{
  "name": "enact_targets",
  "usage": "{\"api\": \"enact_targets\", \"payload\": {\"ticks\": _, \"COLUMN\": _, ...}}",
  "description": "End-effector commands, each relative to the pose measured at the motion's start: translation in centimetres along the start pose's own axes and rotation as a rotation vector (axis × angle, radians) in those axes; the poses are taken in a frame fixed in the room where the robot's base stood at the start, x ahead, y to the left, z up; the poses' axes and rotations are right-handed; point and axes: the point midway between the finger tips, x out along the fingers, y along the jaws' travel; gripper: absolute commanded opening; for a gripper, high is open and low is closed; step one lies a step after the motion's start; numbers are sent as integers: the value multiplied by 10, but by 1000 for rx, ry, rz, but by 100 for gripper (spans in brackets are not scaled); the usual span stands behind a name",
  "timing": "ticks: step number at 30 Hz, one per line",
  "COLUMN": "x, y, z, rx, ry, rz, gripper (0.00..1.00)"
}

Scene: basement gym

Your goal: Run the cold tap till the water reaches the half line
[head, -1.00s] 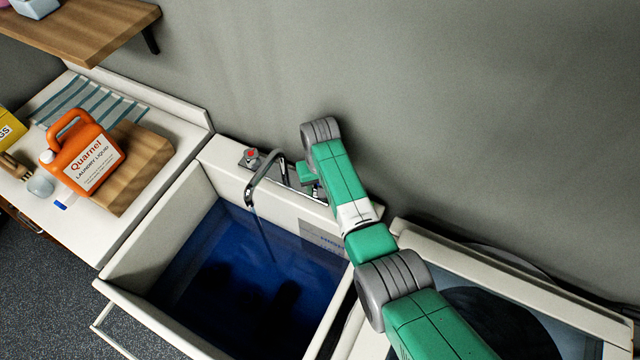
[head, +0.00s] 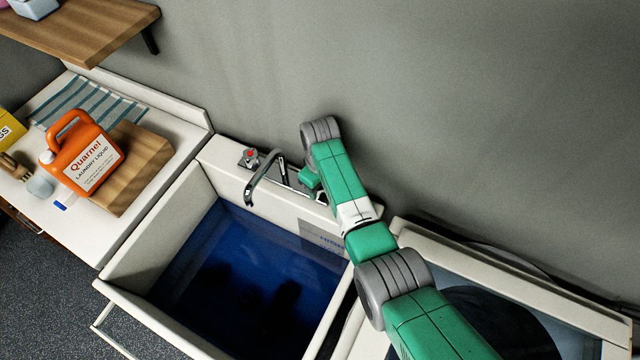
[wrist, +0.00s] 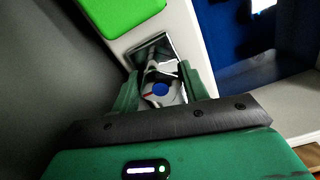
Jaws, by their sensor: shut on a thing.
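The cold tap knob (wrist: 160,90), with a blue dot on top, sits between the two green fingers of my gripper (wrist: 160,78), which is shut on it. In the head view my gripper (head: 314,186) is at the back ledge, right of the spout, and largely hides the knob. The chrome spout (head: 264,178) arches over the sink, and no stream shows below it. Blue-looking water (head: 235,275) lies in the white sink (head: 150,240). Faint marking (head: 325,240) shows on the sink's far right wall near the water; I cannot read the half line.
The red-marked tap (head: 249,157) stands left of the spout. A wooden shelf (head: 85,30) juts out above. A bright green thing (wrist: 120,14) lies near the knob.

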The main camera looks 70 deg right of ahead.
Motion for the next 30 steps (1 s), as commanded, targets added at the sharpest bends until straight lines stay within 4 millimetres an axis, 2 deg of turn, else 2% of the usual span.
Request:
{"api": "enact_targets", "payload": {"ticks": 12, "x": -1, "y": 0, "z": -1, "rx": -8, "ry": 1, "rz": 1, "gripper": 22}}
{"api": "enact_targets", "payload": {"ticks": 13, "x": -1, "y": 0, "z": -1, "rx": -8, "ry": 1, "rz": 1, "gripper": 46}}
{"api": "enact_targets", "payload": {"ticks": 16, "x": -1, "y": 0, "z": 0, "rx": -8, "ry": 1, "rz": 1, "gripper": 66}}
{"api": "enact_targets", "payload": {"ticks": 25, "x": -3, "y": 0, "z": 0, "rx": -7, "ry": 1, "rz": 1, "gripper": 66}}
{"api": "enact_targets", "payload": {"ticks": 30, "x": -33, "y": 0, "z": -1, "rx": -7, "ry": 4, "rz": 2, "gripper": 66}}
